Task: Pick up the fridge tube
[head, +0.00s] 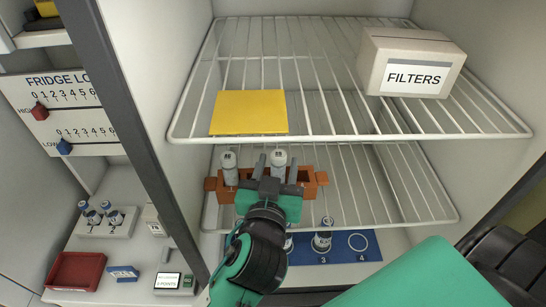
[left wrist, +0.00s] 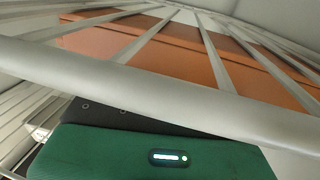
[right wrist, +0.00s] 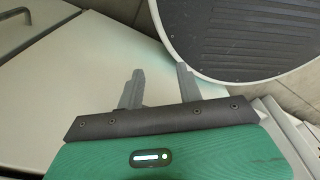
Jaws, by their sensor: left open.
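Two white-capped tubes stand upright in a brown-orange rack (head: 210,184) on the lower wire shelf of the open fridge. The left tube (head: 229,168) stands clear of my gripper. The right tube (head: 279,157) rises behind my left gripper (head: 275,170), whose fingers appear on either side of it. I cannot tell whether they are around it or just in front. My left gripper is open. In the left wrist view the rack (left wrist: 180,42) shows behind shelf bars; fingertips and tubes are hidden. My right gripper (right wrist: 159,84) is open and empty, away from the fridge.
The upper wire shelf (head: 330,128) overhangs the rack and holds a yellow pad (head: 249,112) and a FILTERS box (head: 411,64). A blue numbered mat (head: 372,252) with vials lies below. The fridge's dark frame edge (head: 130,120) stands left. A red tray (head: 76,270) is outside.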

